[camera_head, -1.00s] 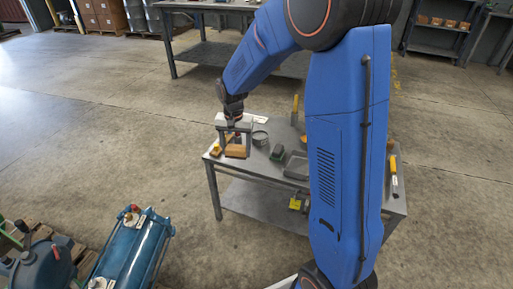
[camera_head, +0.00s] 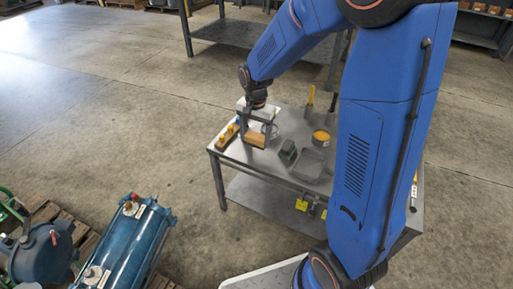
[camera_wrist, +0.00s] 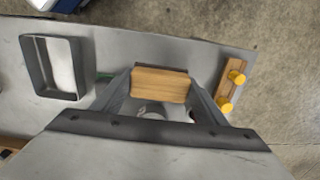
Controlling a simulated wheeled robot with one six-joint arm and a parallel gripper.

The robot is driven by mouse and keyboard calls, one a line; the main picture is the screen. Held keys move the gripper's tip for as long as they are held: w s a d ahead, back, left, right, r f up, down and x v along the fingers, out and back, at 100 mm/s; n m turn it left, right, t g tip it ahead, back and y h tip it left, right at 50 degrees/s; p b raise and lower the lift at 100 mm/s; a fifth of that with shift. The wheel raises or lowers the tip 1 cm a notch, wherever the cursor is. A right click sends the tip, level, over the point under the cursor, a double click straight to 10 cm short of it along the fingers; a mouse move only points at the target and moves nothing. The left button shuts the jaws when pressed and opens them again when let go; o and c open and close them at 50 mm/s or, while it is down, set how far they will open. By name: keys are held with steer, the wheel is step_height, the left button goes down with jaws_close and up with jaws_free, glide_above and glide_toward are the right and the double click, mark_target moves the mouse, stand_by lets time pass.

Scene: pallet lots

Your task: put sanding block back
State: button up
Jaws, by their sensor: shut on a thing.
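The sanding block (camera_head: 255,139) is a light wooden block with a darker layer along one long side. It shows between the fingers in the wrist view (camera_wrist: 158,86). My gripper (camera_head: 256,134) is shut on it, one finger at each end, over the left part of the grey metal workbench (camera_head: 240,154). I cannot tell whether the block touches the bench top. The wooden strip with yellow knobs (camera_head: 228,137) lies just left of the gripper; it is right of the block in the wrist view (camera_wrist: 233,82).
Behind the gripper is a grey mug (camera_head: 273,129), partly hidden. To the right stand a dark green block (camera_head: 288,149), a grey tray (camera_head: 308,165) and a yellow-topped tin (camera_head: 321,136). My arm hides the bench's right part.

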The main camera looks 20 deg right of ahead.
mark_target(256, 154)
steer(key=shift+f, duration=2.65)
steer(key=shift+f, duration=0.15)
steer(key=o, duration=1)
steer(key=shift+c, duration=0.2)
